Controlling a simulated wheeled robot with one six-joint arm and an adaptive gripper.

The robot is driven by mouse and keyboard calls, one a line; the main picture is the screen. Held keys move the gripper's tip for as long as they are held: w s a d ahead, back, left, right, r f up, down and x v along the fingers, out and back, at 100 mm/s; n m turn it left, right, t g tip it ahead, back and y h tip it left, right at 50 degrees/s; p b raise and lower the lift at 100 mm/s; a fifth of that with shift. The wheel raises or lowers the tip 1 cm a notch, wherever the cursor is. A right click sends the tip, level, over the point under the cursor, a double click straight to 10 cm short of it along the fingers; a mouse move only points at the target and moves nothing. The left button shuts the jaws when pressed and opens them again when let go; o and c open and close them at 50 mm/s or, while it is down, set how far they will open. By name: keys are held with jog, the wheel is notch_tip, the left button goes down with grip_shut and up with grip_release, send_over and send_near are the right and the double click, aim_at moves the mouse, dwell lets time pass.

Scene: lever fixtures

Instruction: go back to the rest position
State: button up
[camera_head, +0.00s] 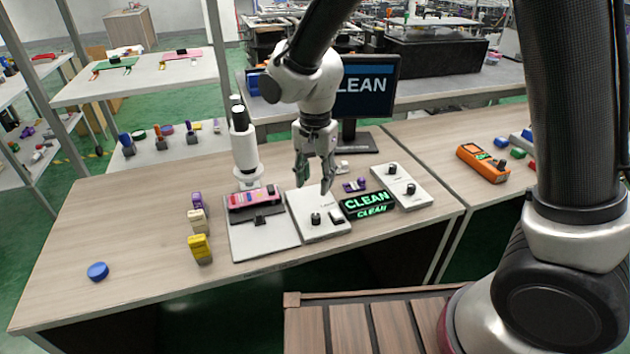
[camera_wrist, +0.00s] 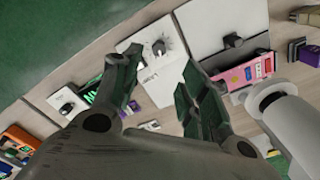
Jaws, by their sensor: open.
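My gripper (camera_head: 314,172) hangs from my arm above the wooden table, with its fingers pointing down over the back part of a white panel (camera_head: 307,222). The fingers are apart and nothing is between them. In the wrist view my gripper (camera_wrist: 158,98) also shows spread, dark green fingers. The white panel (camera_wrist: 160,88) with a small black knob lies beyond the fingertips there. Whether a fingertip touches the panel cannot be told.
A grey plate with a pink box (camera_head: 255,198) and a white upright device (camera_head: 243,145) stand left of the gripper. A lit CLEAN sign (camera_head: 367,204) and another knob panel (camera_head: 402,187) are right. A monitor (camera_head: 366,88) stands behind.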

jog(key=s+d+r+n+t, duration=0.1)
jog(key=s+d+r, duration=0.4)
jog(key=d, duration=0.6)
jog(key=s+d+r+n+t, duration=0.2)
jog(key=s+d+r, duration=0.4)
jog(key=d, duration=0.5)
jog(key=s+d+r+n+t, duration=0.1)
jog(key=s+d+r+n, duration=0.1)
jog(key=s+d+r, duration=0.3)
jog(key=d+r, duration=0.3)
jog(key=d, duration=0.3)
jog(key=shift+s+r+n, duration=0.2)
jog(key=shift+r+n, duration=0.1)
jog(key=shift+n, duration=0.1)
